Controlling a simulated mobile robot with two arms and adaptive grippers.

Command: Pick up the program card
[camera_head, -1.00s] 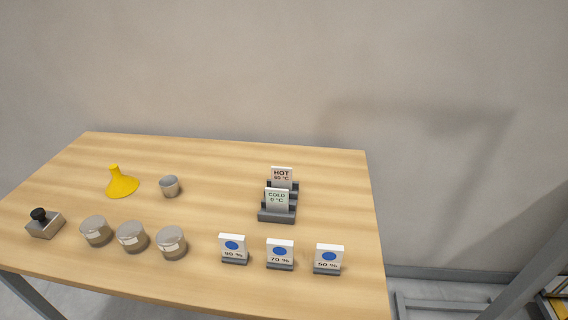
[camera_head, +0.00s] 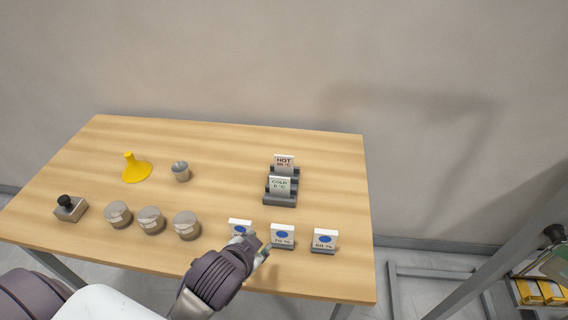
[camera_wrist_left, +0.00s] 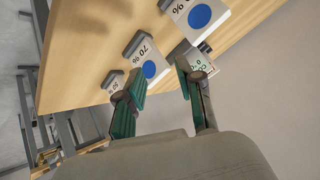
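Three white program cards with blue dots stand in small grey holders along the table's front edge: the 90 % card (camera_head: 239,226), partly hidden by my gripper, the 70 % card (camera_head: 282,235) and the 50 % card (camera_head: 324,239). My left gripper (camera_head: 260,248) is just in front of the 90 % and 70 % cards. In the left wrist view its two fingers (camera_wrist_left: 157,85) are spread and empty. There the 70 % card (camera_wrist_left: 147,62) shows beyond the gap between them, with the 90 % card (camera_wrist_left: 196,14) above and the 50 % card (camera_wrist_left: 113,84) to the left. My right gripper is out of view.
HOT (camera_head: 284,160) and COLD (camera_head: 280,185) cards stand in a grey holder (camera_head: 280,200) behind. Several lidded jars (camera_head: 151,220), a metal cup (camera_head: 181,171), a yellow funnel (camera_head: 135,169) and a stamp-like block (camera_head: 70,208) stand left. A rack (camera_head: 500,250) stands right.

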